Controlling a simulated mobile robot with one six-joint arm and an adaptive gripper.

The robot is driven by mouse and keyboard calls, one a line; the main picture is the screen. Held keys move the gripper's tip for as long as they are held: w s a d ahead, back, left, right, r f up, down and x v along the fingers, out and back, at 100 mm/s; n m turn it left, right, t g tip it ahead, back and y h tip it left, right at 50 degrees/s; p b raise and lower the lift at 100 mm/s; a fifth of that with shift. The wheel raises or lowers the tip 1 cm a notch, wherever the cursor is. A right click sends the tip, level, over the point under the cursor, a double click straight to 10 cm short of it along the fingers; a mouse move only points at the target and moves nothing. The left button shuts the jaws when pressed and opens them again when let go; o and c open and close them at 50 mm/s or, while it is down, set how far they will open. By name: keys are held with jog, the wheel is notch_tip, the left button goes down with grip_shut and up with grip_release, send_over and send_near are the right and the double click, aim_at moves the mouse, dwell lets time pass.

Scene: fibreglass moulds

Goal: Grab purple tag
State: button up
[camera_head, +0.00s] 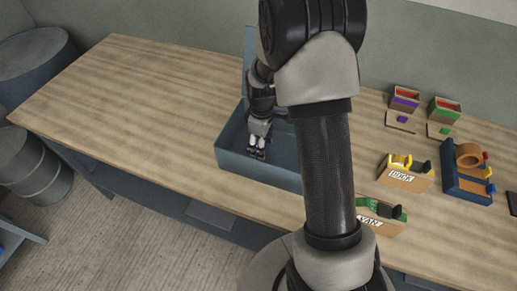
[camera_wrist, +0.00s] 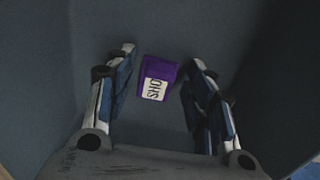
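The purple tag (camera_wrist: 157,79) is a small purple block with a white label reading "SHO". In the wrist view it lies on the dark floor of the blue-grey box, between and slightly beyond my open fingers. My gripper (camera_wrist: 162,62) is open, with one finger on each side of the tag and a gap on both sides. In the head view my gripper (camera_head: 257,154) points down into the open blue-grey box (camera_head: 245,170) on the table. The tag is not visible in the head view.
The wooden table (camera_head: 130,90) has wide free room left of the box. The box walls surround my gripper closely.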

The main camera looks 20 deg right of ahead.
jog(key=c, duration=0.7)
